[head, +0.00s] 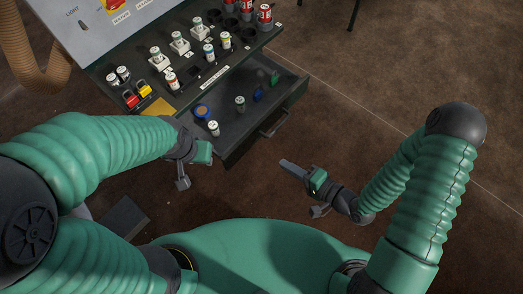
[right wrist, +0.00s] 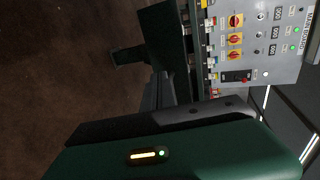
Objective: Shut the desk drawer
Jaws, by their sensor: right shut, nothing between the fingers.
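The desk drawer (head: 232,133) is pulled out from under the dark desk top, with its front and grey handle (head: 274,124) facing the lower right. Inside it stand or lie a blue round item, white-capped and grey-capped bottles and small blue and green items. My right gripper (head: 284,164) is shut and empty, below and apart from the handle in the head view. My left gripper (head: 204,152) is beside the drawer's near left corner; its fingers are not clear, and I cannot tell whether it touches. The right wrist view shows my right gripper's green body (right wrist: 170,155) up close.
The desk top (head: 215,72) holds several bottles, white-based items, red cans and red and yellow padlocks. A control panel (head: 110,22) rises behind it and also shows in the right wrist view (right wrist: 262,45). Brown floor (head: 370,75) is clear right of the drawer.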

